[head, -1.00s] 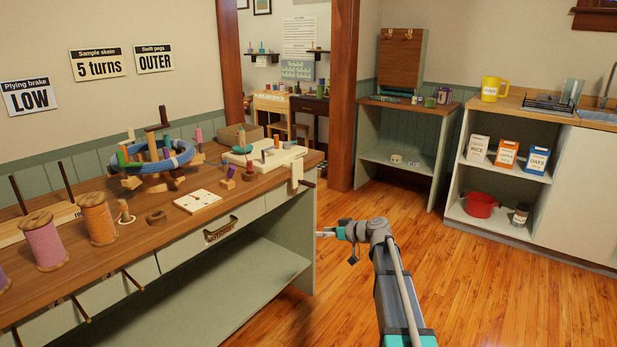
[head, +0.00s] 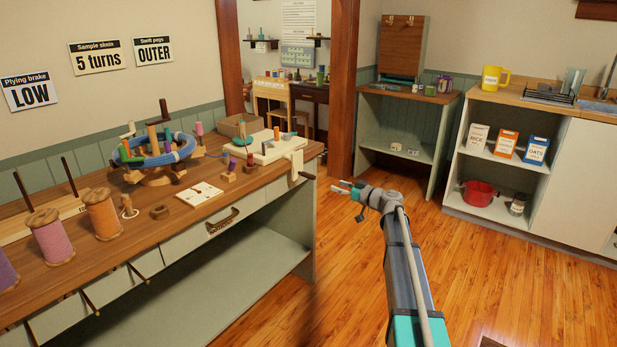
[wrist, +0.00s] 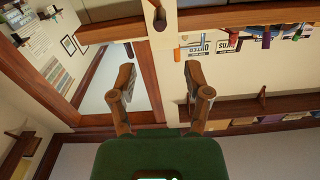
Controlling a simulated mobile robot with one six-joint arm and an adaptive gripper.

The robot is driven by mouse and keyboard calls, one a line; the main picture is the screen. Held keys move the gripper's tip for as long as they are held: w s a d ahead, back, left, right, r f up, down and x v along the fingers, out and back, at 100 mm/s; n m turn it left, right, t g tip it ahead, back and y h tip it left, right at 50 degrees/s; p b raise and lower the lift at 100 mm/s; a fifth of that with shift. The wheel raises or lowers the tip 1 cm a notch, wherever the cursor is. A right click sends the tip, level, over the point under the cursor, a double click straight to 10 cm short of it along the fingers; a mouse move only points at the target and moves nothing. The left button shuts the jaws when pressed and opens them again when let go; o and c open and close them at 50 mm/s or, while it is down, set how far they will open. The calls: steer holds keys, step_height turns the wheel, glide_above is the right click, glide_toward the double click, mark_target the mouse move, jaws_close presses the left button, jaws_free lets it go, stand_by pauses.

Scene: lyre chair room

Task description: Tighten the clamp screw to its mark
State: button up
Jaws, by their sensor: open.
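The pale clamp (head: 297,163) is at the near right corner of the workbench in the head view. The mark cannot be made out. My gripper (head: 341,187) is open and empty, to the right of the screw and slightly lower in the picture, apart from it. In the wrist view my gripper (wrist: 160,85) shows two brown fingers spread apart with nothing between them. A dark round-ended rod (wrist: 159,17) at the top of that view, beyond the fingertips, looks like the screw.
The workbench (head: 180,228) holds a blue yarn swift (head: 160,152), spools (head: 103,217) and a white card (head: 199,194). A shelf unit (head: 405,125) and a kitchen counter (head: 545,105) stand along the back and right.

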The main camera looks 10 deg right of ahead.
mark_target(315, 178)
steer(key=x, duration=1.3)
steer(key=shift+w+a, duration=0.1)
steer(key=shift+w, duration=0.05)
jaws_close()
